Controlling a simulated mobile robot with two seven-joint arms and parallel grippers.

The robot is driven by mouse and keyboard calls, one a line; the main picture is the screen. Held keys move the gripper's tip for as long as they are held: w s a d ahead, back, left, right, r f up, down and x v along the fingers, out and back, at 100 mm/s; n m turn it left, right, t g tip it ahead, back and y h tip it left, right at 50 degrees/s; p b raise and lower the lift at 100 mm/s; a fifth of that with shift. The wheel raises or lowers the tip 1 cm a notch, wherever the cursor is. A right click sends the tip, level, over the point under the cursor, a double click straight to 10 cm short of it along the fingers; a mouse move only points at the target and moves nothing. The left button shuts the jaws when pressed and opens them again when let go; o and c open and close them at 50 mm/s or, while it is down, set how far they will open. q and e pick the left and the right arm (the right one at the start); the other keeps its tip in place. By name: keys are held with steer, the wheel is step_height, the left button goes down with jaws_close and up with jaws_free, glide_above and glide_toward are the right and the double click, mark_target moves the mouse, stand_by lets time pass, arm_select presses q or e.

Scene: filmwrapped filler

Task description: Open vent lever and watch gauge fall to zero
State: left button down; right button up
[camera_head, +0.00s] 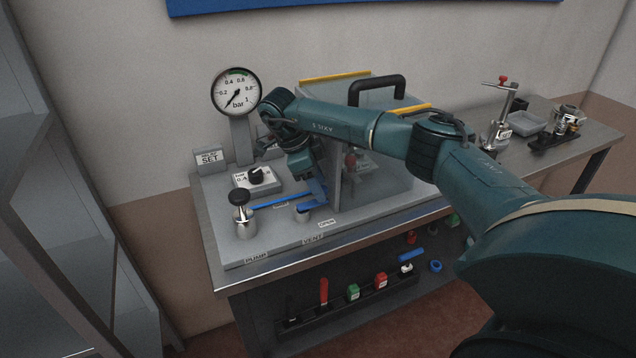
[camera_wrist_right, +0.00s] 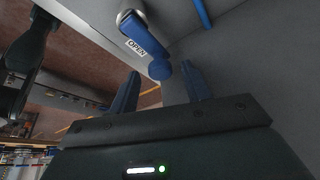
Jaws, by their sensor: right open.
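The round pressure gauge (camera_head: 236,91), marked "bar", stands on a grey post, its needle pointing lower left near the low end of the scale. The blue vent lever (camera_wrist_right: 148,38) sits on a round metal pivot in the right wrist view, with an "OPEN" label beside it. My right gripper (camera_wrist_right: 160,79) is open, its blue fingers on either side of the lever's free end; I cannot tell if they touch it. In the head view the gripper (camera_head: 313,192) is low over the bench panel and partly covers the lever.
A pump knob (camera_head: 240,198) and a dial box (camera_head: 257,180) stand left of the gripper. A clear-sided box with a black handle (camera_head: 378,88) stands close behind my arm. A lower shelf holds coloured parts (camera_head: 352,292). Fittings (camera_head: 560,128) stand far right.

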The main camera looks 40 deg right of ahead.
steer(key=v, duration=1.3)
steer(key=shift+f, duration=0.1)
steer(key=shift+s, duration=0.1)
